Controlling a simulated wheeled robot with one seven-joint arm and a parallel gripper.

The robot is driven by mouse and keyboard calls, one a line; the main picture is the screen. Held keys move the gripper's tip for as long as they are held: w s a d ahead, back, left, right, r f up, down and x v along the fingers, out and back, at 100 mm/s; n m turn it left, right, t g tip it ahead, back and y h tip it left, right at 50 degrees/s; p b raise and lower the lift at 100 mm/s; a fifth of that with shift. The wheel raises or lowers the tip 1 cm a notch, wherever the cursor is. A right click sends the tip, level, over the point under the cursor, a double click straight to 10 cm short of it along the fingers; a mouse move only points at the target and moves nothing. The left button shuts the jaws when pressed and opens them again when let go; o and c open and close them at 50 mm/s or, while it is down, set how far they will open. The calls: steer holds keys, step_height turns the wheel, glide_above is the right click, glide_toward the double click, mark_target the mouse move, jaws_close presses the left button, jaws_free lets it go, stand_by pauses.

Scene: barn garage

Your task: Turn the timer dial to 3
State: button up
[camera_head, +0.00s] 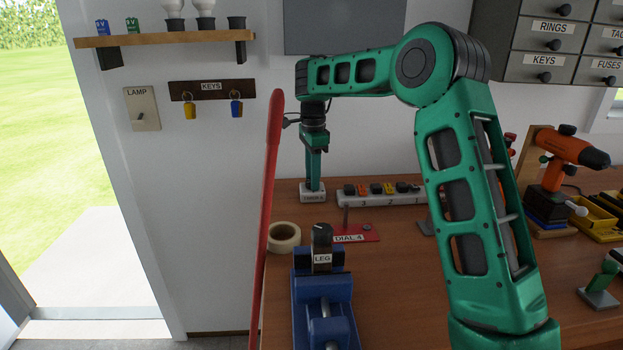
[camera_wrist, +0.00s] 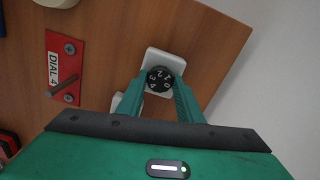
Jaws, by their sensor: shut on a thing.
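The timer is a small white box (camera_head: 313,197) on the workbench near the wall; its label is too small to read surely. In the wrist view its white body (camera_wrist: 158,56) carries a round black dial (camera_wrist: 160,79) with white numerals. My gripper (camera_head: 314,183) points straight down over the timer. In the wrist view its green fingers (camera_wrist: 160,88) are shut on the dial from both sides. The numerals look rotated and I cannot tell which one is set. In the head view the dial is hidden by the fingers.
A white power strip (camera_head: 378,197) lies just right of the timer. A red DIAL 4 plate (camera_head: 352,236), a tape roll (camera_head: 283,237) and a blue vise (camera_head: 325,305) holding a LEG part are nearer. A tall red bar (camera_head: 270,170) stands left of my gripper.

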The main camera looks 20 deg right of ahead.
steer(key=shift+w+r, duration=0.15)
steer(key=shift+w, duration=0.05)
steer(key=o, duration=1)
steer(key=shift+o, duration=0.2)
step_height(320, 180, up, 10)
steer(key=shift+r, duration=0.25)
